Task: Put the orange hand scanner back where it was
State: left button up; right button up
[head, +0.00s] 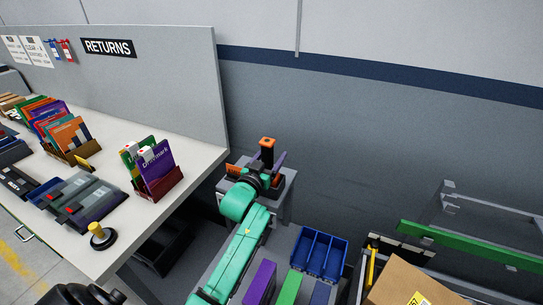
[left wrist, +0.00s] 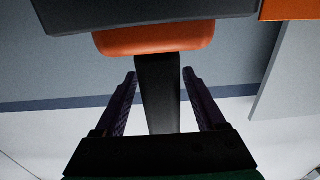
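The orange hand scanner (head: 267,143) stands upright over the small grey stand (head: 288,184) by the wall, orange on top with a dark stem below. My left gripper (head: 264,168) reaches it there. In the left wrist view, its black handle (left wrist: 158,95) runs between the two dark fingers of my left gripper (left wrist: 160,72), below an orange band (left wrist: 155,40) and a dark grey part. Light gaps show between handle and fingers along most of their length; the fingertips lie close to its edges. The handle's end is hidden by the palm. My right gripper is out of view.
Another orange piece (head: 235,170) lies left on the stand. The returns table (head: 190,160) with card boxes and its divider (head: 170,70) stand to the left. A blue bin (head: 318,254), a cardboard box (head: 410,285) and a green rail (head: 470,245) are at the right.

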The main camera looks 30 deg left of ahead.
pick_arm(q)
jog(key=shift+r, duration=0.2)
jog(key=s+b, duration=0.2)
jog(key=s, duration=1)
jog(key=shift+d, duration=0.3)
jog(key=shift+f, duration=0.2)
